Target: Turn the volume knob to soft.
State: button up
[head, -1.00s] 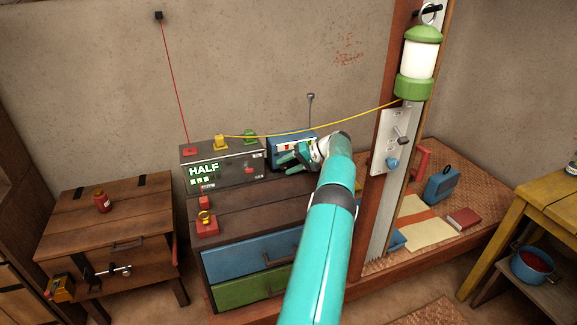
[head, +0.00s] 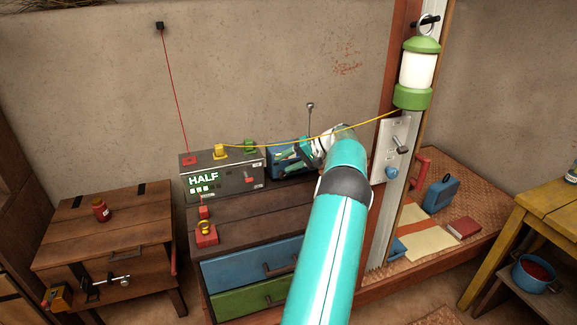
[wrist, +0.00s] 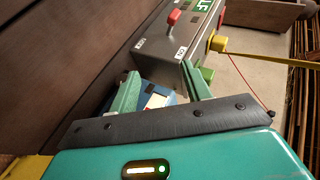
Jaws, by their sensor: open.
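A blue radio (head: 280,173) with an upright antenna stands at the back of the dark dresser, right of the grey box. My gripper (head: 284,158) is open, in front of the radio, and hides much of its face. In the wrist view, part of the blue radio (wrist: 172,98), with a white and red patch, shows between the two teal fingers of my gripper (wrist: 160,84). I cannot make out a volume knob in either view, nor whether a finger touches the radio.
The grey box (head: 225,180), reading HALF, stands left of the radio, with a red lever on its front. A yellow cable (head: 335,131) runs from it to a green lantern (head: 412,97), passing close to my arm. The lantern post (head: 390,215) stands right of my arm.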

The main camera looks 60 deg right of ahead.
jog(key=s+a+r, duration=0.4)
jog(key=a+r, duration=0.1)
jog(key=a, duration=0.4)
jog(key=shift+s, duration=0.2)
